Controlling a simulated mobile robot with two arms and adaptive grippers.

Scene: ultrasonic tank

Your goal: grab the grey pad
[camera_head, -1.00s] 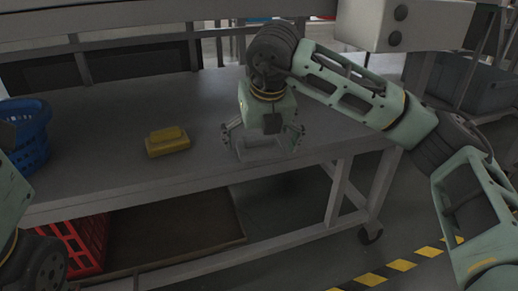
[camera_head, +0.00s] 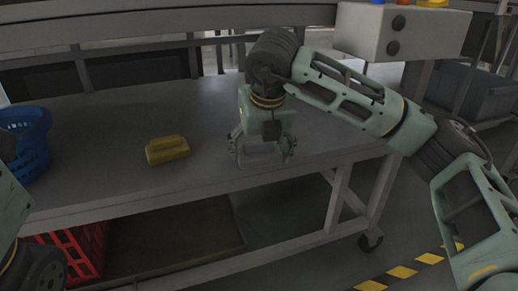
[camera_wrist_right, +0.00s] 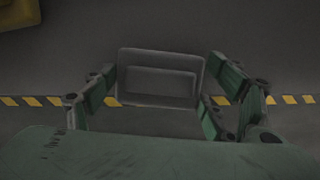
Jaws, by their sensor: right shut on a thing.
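The grey pad (camera_wrist_right: 160,83) is a rectangular block with a smaller raised block on top, seen in the right wrist view between the fingers of my right gripper (camera_wrist_right: 160,100). In the head view the pad (camera_head: 259,156) is hard to tell from the grey table, low between the fingertips of my right gripper (camera_head: 262,152). The right gripper points down at the table's front part and is shut on the pad. I cannot tell whether the pad still touches the table. My left arm shows only partly at the left edge; its gripper is not in view.
A yellow pad (camera_head: 167,150) of like shape lies on the table (camera_head: 110,185) to the left. A blue basket (camera_head: 28,145) stands at the table's left end. A red crate (camera_head: 88,250) sits on the lower shelf. The tabletop between basket and yellow pad is clear.

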